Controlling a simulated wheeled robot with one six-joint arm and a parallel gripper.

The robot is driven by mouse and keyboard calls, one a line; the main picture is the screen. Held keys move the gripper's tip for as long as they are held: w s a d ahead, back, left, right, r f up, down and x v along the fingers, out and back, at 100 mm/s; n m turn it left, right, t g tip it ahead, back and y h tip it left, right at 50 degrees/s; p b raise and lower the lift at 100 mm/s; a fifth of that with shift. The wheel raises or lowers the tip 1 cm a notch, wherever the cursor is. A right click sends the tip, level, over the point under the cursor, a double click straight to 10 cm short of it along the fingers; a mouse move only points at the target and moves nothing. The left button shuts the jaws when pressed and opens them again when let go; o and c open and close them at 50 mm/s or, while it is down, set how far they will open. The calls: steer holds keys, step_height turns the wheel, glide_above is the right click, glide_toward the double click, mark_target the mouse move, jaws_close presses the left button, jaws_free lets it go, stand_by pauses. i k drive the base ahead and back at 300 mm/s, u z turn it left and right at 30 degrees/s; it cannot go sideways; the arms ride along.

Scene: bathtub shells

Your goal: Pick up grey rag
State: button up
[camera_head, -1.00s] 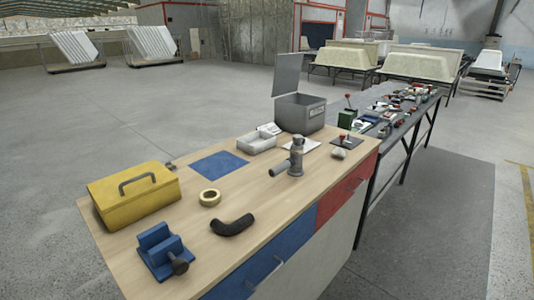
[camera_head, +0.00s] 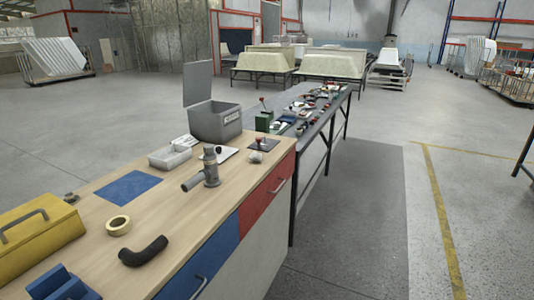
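I cannot pick out a grey rag for certain. A small dark grey lump (camera_head: 71,197) lies at the workbench's far left edge, behind the yellow toolbox; it is too small to identify. A small pale lump (camera_head: 256,157) lies near the bench's right edge, beside a dark square plate with a red knob (camera_head: 263,143). My gripper is not in view.
The wooden workbench (camera_head: 185,215) holds a yellow toolbox (camera_head: 38,240), blue vise (camera_head: 58,287), black bent hose (camera_head: 143,251), tape roll (camera_head: 118,225), grey power tool (camera_head: 209,167) and open grey box (camera_head: 215,120). A cluttered dark table (camera_head: 312,112) stands behind. Floor at right is clear.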

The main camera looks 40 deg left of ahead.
mark_target(255, 156)
steer(key=i, duration=1.95)
steer(key=u, duration=2.9)
steer(key=i, duration=1.65)
